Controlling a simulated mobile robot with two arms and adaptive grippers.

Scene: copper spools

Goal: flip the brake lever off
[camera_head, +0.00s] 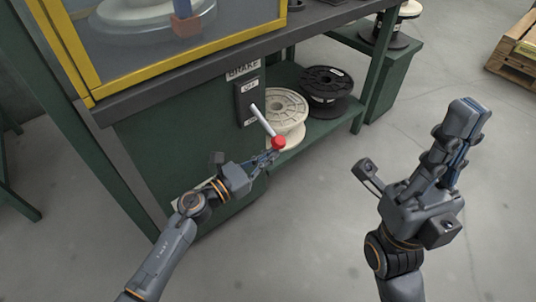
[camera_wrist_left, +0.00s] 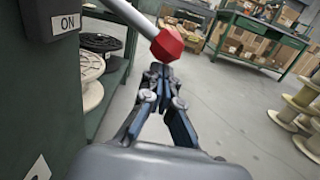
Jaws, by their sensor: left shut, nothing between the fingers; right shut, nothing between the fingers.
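The brake lever (camera_head: 261,118) is a pale rod with a red knob (camera_head: 278,142). It sticks out from a dark switch plate (camera_head: 247,101) on the green bench side, under a BRAKE sign (camera_head: 243,70), and slants down toward the lower right. My left gripper (camera_head: 274,153) is shut and empty, with its fingertips close beneath the knob. In the left wrist view the red knob (camera_wrist_left: 167,44) is just above and beyond my fingertips (camera_wrist_left: 159,70); whether they touch is unclear. The ON label (camera_wrist_left: 66,23) shows there. My right gripper (camera_head: 470,116) is shut and empty, well away to the right.
A white spool (camera_head: 287,105) and a black spool (camera_head: 326,84) sit on the low shelf behind the lever. A yellow-framed guard (camera_head: 190,55) stands above on the bench. A wooden pallet (camera_head: 515,52) is at the far right. The floor between my arms is clear.

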